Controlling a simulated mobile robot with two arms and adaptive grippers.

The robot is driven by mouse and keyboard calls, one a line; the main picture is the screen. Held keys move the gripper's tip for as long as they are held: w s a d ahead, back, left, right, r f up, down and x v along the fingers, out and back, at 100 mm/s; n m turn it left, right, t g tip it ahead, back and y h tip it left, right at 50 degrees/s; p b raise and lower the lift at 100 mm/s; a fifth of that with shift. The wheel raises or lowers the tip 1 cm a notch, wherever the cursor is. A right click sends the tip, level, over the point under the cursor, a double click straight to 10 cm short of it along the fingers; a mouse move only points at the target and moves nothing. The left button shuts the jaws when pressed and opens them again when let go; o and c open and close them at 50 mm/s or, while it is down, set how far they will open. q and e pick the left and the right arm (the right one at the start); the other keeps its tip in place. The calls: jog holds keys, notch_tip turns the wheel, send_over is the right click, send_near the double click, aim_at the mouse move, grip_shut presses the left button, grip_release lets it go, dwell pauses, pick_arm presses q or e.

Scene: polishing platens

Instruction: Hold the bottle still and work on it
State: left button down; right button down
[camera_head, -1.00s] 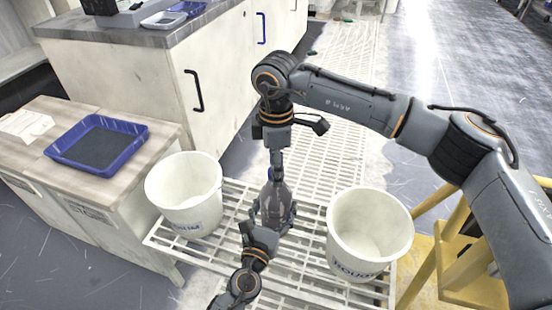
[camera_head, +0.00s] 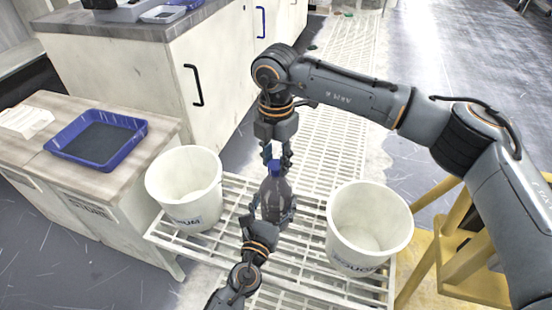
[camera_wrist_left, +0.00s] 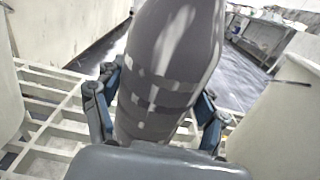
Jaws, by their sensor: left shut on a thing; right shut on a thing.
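A grey bottle (camera_head: 273,198) with a blue cap (camera_head: 274,168) stands upright on the white slatted rack between two buckets. My left gripper (camera_head: 271,213) is shut around the bottle's lower body from the near side. In the left wrist view the bottle (camera_wrist_left: 168,70) fills the middle, with a left gripper finger on each side of it; its top is out of that view. My right gripper (camera_head: 276,163) points down from above and is shut on the blue cap. Its fingers partly hide the cap.
A white bucket (camera_head: 184,160) stands left of the bottle and another white bucket (camera_head: 368,192) stands right, both on the rack (camera_head: 310,262). A blue tray (camera_head: 133,123) lies on the bench at left. A yellow stand (camera_head: 470,268) is at the right.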

jog(key=n, duration=0.6)
jog(key=shift+n, duration=0.4)
jog(key=n, duration=1.2)
jog(key=shift+n, duration=0.4)
jog(key=n, duration=1.4)
jog(key=shift+r+n, duration=0.1)
jog(key=shift+n, duration=0.3)
jog(key=n, duration=1)
jog(key=shift+n, duration=0.3)
